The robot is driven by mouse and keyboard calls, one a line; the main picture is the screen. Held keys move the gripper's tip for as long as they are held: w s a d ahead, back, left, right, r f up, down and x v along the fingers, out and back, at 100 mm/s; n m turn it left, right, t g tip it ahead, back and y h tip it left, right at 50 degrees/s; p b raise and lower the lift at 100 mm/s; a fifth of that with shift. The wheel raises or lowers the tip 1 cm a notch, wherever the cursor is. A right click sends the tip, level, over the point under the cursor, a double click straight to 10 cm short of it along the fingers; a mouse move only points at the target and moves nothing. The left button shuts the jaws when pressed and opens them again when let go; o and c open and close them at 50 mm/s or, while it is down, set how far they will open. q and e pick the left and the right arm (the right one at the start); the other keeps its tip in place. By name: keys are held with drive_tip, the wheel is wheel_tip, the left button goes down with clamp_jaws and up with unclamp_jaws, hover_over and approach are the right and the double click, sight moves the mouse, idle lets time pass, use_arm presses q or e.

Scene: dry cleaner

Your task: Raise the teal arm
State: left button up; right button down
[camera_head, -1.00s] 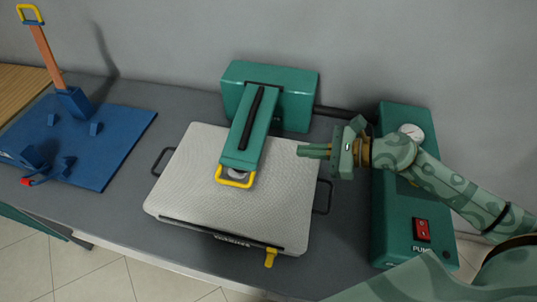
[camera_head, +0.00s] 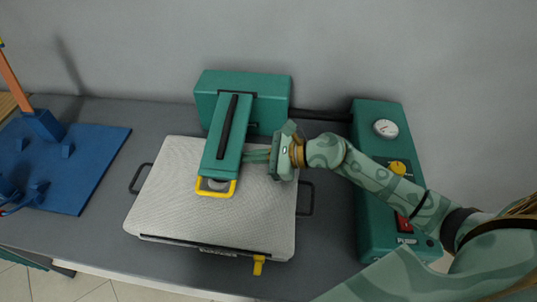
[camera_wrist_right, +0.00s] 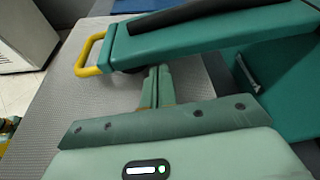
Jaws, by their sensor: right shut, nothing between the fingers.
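The teal arm (camera_head: 225,139) is lowered over the grey press plate (camera_head: 171,190). It runs forward from a teal housing (camera_head: 243,96) and has a yellow handle (camera_head: 217,190) at its front end. My right gripper (camera_head: 249,156) is shut and empty, its fingers pointing left at the right side of the teal arm. In the right wrist view, the closed fingertips (camera_wrist_right: 157,75) reach the lower edge of the teal arm (camera_wrist_right: 207,37); whether they touch is unclear. The yellow handle (camera_wrist_right: 92,53) stands beyond them to the left. My left gripper is not in view.
A teal pump box (camera_head: 366,140) with a gauge (camera_head: 386,128) stands right of the plate, under my right arm. A blue board (camera_head: 90,165) with an orange lever (camera_head: 10,75) lies at the left. A yellow tab (camera_head: 258,265) hangs at the plate's front edge.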

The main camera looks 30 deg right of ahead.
drive_tip(key=shift+w+a+f, duration=0.2)
drive_tip(key=shift+w+a, duration=0.15)
drive_tip(key=shift+a, duration=0.1)
drive_tip(key=shift+r, duration=0.1)
